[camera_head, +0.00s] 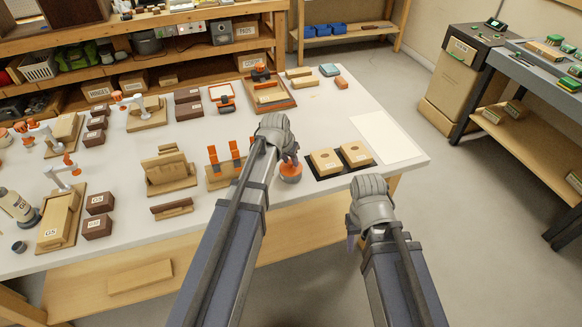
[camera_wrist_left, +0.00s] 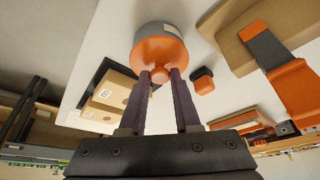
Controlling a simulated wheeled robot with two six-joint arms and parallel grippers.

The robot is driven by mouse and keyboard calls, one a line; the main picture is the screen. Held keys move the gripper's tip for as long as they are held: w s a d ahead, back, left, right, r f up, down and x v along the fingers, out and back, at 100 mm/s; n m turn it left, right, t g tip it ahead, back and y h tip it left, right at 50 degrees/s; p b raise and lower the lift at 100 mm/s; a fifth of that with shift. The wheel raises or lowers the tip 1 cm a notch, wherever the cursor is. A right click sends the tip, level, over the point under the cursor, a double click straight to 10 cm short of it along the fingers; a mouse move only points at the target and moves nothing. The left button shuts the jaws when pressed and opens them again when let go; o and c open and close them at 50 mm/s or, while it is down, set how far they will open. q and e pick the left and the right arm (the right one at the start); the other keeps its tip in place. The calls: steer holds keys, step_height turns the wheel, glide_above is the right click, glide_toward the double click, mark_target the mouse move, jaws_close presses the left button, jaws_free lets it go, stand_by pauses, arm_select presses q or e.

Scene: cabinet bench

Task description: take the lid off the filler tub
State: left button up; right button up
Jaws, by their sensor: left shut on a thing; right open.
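The filler tub (camera_wrist_left: 160,28) is a round grey tub with an orange lid (camera_wrist_left: 158,50) that has a small knob. In the head view the orange lid (camera_head: 291,174) shows near the front edge of the white bench, partly covered by my left gripper. My left gripper (camera_head: 289,160) is above it, pointing down, with its dark fingers (camera_wrist_left: 160,78) shut on the lid's knob. In the wrist view the lid sits against the tub with no visible gap. My right gripper (camera_head: 354,241) is open and empty, off the bench's front edge; its fingers are mostly hidden.
A black tray (camera_head: 318,175) with two tan boxes (camera_head: 325,161) stands just right of the tub. An orange-and-tan fixture (camera_head: 222,168) stands to its left. A pale blank mat (camera_head: 385,137) is at the bench's right end. Boxes and small machines crowd the left side.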

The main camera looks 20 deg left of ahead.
mark_target(290, 163)
arm_select(q)
jaws_close()
steer(key=shift+r, duration=0.15)
step_height(290, 163, up, 10)
steer(key=p, duration=1)
